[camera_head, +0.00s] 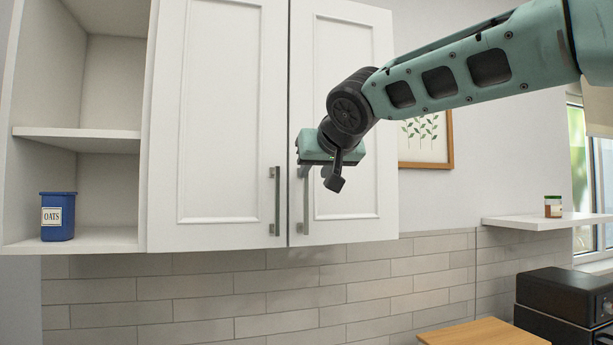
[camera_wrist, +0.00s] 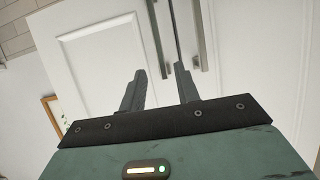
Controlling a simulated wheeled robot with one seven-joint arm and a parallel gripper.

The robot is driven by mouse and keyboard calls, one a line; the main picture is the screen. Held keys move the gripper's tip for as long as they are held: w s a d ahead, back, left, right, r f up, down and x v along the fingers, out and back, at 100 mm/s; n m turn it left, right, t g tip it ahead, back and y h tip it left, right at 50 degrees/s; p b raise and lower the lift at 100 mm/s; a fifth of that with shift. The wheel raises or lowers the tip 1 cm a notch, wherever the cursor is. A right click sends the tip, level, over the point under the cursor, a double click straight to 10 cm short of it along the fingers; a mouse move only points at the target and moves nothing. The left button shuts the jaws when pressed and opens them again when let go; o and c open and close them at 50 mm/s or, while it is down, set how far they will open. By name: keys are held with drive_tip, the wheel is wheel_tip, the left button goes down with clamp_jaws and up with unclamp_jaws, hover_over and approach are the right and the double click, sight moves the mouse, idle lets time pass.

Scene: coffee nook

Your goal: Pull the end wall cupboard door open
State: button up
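The end wall cupboard door (camera_head: 345,50) is the right-hand white panelled door and looks shut. Its grey vertical bar handle (camera_head: 306,210) is near its left edge; in the wrist view the handle (camera_wrist: 155,40) stands ahead, in line with the gap between my fingers. My gripper (camera_head: 320,175) is in front of the door's lower part, near the handle's upper end. In the wrist view its two dark fingers (camera_wrist: 160,74) are apart, with nothing visibly held. I cannot tell whether either finger touches the handle; my gripper partly hides the handle's top in the head view.
The neighbouring door (camera_head: 215,110) is shut, its handle (camera_head: 276,200) close by on the left. An open shelf (camera_head: 85,138) at left holds a blue oats jar (camera_head: 58,217). A framed picture (camera_head: 448,140), a small shelf (camera_head: 535,222) with a jar and a black appliance (camera_head: 565,300) are at right.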

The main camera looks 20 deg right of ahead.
sight(307, 183)
drive_tip(key=p+x, duration=0.2)
drive_tip(key=x, duration=0.5)
drive_tip(key=shift+w+f, duration=0.15)
drive_tip(key=shift+w, duration=0.1)
drive_tip(key=shift+c, duration=0.3)
clamp_jaws()
